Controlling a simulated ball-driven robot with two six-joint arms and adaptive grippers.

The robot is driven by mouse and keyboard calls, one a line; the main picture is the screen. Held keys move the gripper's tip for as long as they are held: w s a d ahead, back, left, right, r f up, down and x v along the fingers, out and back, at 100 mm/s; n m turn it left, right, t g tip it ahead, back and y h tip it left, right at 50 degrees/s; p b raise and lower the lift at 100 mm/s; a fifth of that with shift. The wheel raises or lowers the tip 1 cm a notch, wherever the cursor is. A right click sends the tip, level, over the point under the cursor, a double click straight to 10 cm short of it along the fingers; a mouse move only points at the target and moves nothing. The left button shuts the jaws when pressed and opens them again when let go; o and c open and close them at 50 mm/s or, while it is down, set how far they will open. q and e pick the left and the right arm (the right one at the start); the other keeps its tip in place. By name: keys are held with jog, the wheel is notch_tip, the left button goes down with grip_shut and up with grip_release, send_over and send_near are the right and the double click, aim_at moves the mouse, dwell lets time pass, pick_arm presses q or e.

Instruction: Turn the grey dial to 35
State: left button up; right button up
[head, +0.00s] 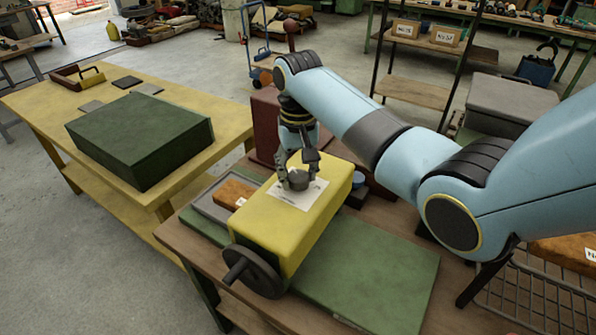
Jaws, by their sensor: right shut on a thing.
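The grey dial (298,181) sits on a white scale sheet (311,195) on top of a yellow box-shaped machine (290,228). My right gripper (297,174) points down over the dial and is shut on it, one finger on each side. The scale marks and the dial's reading are too small to make out. My left gripper is not in the view.
A dark handwheel (254,271) stands out from the machine's front. The machine is on a brown table (411,318) with a green mat (375,270). An orange-brown block (233,192) lies left of it. A large green box (140,138) is on the yellow table (220,92).

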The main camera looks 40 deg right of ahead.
aim_at(298, 174)
jog(key=shift+m, duration=0.4)
jog(key=o, duration=1.2)
notch_tip(298, 174, up, 8)
jog(key=shift+f, duration=0.2)
